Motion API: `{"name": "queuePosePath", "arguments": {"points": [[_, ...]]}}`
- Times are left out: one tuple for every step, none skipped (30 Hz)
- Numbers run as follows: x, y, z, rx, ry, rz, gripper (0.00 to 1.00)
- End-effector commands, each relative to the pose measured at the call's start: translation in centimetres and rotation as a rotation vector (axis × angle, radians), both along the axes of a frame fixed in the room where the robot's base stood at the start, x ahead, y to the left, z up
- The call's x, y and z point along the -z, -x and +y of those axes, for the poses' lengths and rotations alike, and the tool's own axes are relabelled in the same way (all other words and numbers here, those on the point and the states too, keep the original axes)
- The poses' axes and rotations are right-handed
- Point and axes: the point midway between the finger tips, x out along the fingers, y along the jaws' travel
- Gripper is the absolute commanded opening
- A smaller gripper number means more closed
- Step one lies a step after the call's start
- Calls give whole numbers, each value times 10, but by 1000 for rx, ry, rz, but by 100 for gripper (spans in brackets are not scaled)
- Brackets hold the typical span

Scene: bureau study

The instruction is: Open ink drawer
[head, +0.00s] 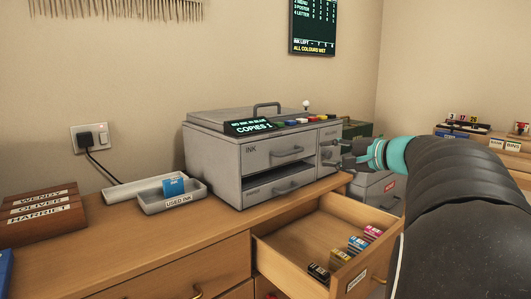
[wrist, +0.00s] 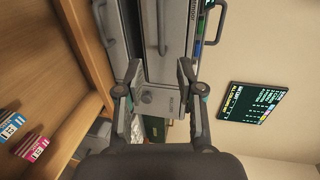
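The ink drawer (head: 262,152), labelled INK, is in the upper front of a grey copier (head: 213,155). It looks shut, its front flush with the copier. Its bar handle (head: 288,153) shows in the head view, and in the wrist view a grey handle (wrist: 162,28) lies ahead of the fingers. My gripper (head: 343,149) is at the copier's right front, right of the ink handle. In the wrist view my gripper (wrist: 160,76) has its fingers spread, with nothing between them; a round knob (wrist: 147,97) on the right panel shows beyond.
A desk drawer (head: 300,267) stands open below, holding several coloured cartridges (head: 357,243). A paper drawer (head: 262,190) is under the ink drawer. A used-ink tray (head: 160,206) with a blue cartridge (head: 173,186) stands left. A grey box (head: 376,188) is right of the copier.

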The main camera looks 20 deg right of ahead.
Motion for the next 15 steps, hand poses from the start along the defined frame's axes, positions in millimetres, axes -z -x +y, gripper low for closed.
{"name": "queuePosePath", "arguments": {"points": [[0,-3,-2,3,-5,-4,37],[0,-5,-2,3,-7,-6,37],[0,-8,-1,2,-8,-7,37],[1,-11,1,1,-9,-6,37],[1,-15,3,1,-7,-6,37],[3,-20,5,0,-8,-6,37],[4,-25,7,0,-8,-6,37],[5,-30,9,-1,-7,-5,37],[6,-37,11,-1,-8,-4,37],[8,-42,14,-1,-7,-4,37],[9,-47,16,-1,-7,-4,37],[10,-54,19,-1,-7,-4,37],[12,-59,20,-1,-7,-4,37],[13,-65,22,-1,-7,-4,37],[14,-71,25,-1,-7,-4,37]]}}
